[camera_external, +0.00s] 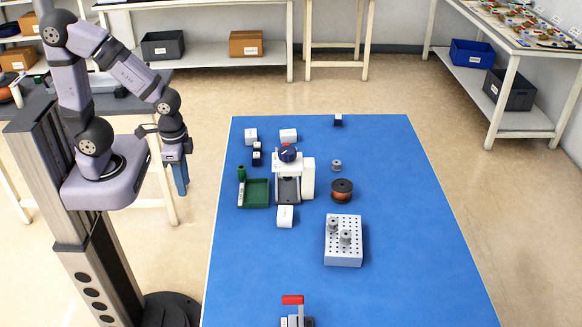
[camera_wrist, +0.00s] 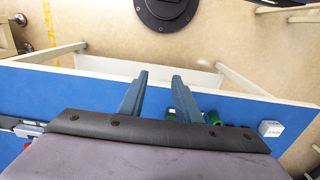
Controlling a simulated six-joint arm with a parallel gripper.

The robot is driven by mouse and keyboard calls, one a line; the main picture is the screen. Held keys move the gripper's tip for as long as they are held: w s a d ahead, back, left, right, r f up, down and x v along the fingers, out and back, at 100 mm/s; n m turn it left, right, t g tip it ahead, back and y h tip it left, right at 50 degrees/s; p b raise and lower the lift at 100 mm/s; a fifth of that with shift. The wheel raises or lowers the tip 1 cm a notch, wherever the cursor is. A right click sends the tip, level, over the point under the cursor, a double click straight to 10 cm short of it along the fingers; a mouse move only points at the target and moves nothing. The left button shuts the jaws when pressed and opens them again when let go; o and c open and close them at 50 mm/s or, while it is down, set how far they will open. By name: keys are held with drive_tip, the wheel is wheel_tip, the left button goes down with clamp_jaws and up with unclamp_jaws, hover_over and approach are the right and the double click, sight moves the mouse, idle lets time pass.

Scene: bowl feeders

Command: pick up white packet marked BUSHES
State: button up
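Several small white packets lie on the blue table: one at the back left (camera_external: 251,136), one right of it (camera_external: 288,135), and one in front of the small press-like device (camera_external: 285,215). Their markings are too small to read, so I cannot tell which says BUSHES. One white packet (camera_wrist: 270,128) with an unreadable dark mark shows at the right in the wrist view. My gripper (camera_external: 181,185) hangs in the air left of the table, away from all packets. In the wrist view my gripper (camera_wrist: 159,76) has its two blue fingers apart with nothing between them.
On the blue table (camera_external: 400,190) stand a device with a dark blue knob (camera_external: 288,154), a green tray (camera_external: 254,193), a copper-coloured spool (camera_external: 342,191), a grey perforated block (camera_external: 343,241) and a red-handled clamp (camera_external: 293,301). The right side is clear.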

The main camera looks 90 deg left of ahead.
idle(0.3)
drive_tip(key=o, duration=0.6)
drive_tip(key=shift+o, duration=0.2)
drive_tip(key=n+t+y+b, duration=0.2)
drive_tip(key=t+y+b, duration=0.2)
drive_tip(key=t+b, duration=0.6)
hover_over(283, 132)
drive_tip(key=s+d, duration=0.2)
drive_tip(key=d, duration=0.5)
drive_tip(key=shift+t, duration=0.3)
drive_tip(key=f, duration=0.6)
drive_tip(key=shift+s+a+f+p, duration=0.15)
drive_tip(key=shift+s+p, duration=0.05)
drive_tip(key=shift+p, duration=0.15)
drive_tip(key=a+f, duration=0.1)
drive_tip(key=a, duration=0.1)
drive_tip(key=s+a+f+t+h+b, duration=0.2)
drive_tip(key=a, duration=0.1)
drive_tip(key=shift+a+m, duration=0.3)
drive_tip(key=shift+s+a+f+t+h, duration=0.2)
drive_tip(key=shift+s+t+h, duration=0.15)
drive_tip(key=shift+t, duration=0.15)
